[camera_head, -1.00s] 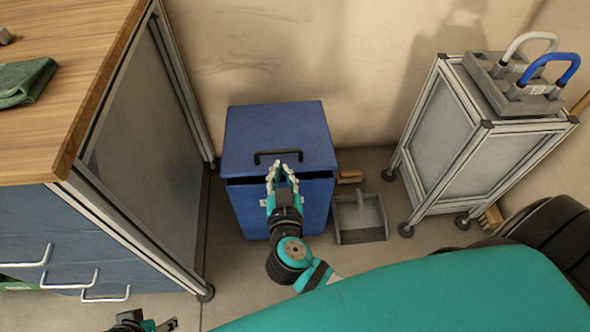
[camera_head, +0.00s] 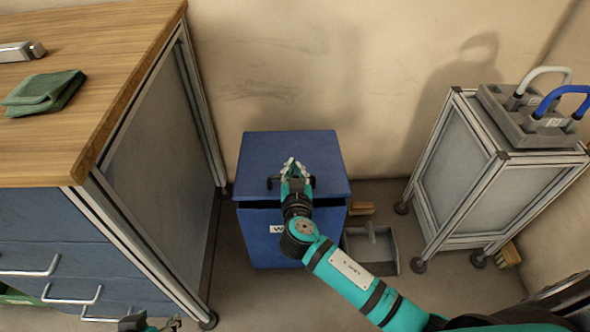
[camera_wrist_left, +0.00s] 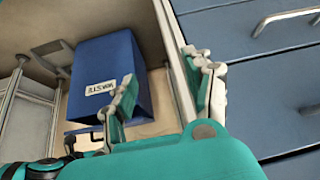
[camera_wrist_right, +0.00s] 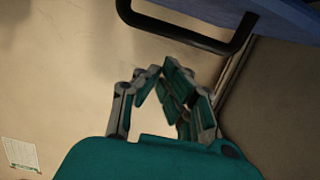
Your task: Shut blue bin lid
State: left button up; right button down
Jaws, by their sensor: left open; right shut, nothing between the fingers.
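The blue bin (camera_head: 255,245) stands on the floor against the wall, and its labelled front shows in the left wrist view (camera_wrist_left: 115,70). Its blue lid (camera_head: 310,150) lies nearly flat, with a dark gap under the front edge. The lid's black handle (camera_head: 271,183) is partly hidden behind my right gripper (camera_head: 291,165). My right gripper is shut and empty; in the right wrist view its fingertips (camera_wrist_right: 168,80) are close to the handle (camera_wrist_right: 180,33), with no clear contact. My left gripper (camera_wrist_left: 165,95) is open and empty, low beside the drawers.
A wooden-topped workbench (camera_head: 110,50) with drawers stands left of the bin. A wheeled grey cabinet (camera_head: 455,175) stands further right. A green cloth (camera_head: 42,92) lies on the bench.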

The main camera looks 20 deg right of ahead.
pick_arm(q)
jog(key=shift+w+d+r+t, duration=0.2)
jog(key=shift+w+t, duration=0.1)
jog(key=shift+w, duration=0.15)
jog(key=shift+w+d+r+t, duration=0.1)
jog(key=shift+w+r+t, duration=0.15)
jog(key=shift+w, duration=0.2)
pick_arm(e)
jog(key=shift+f, duration=0.6)
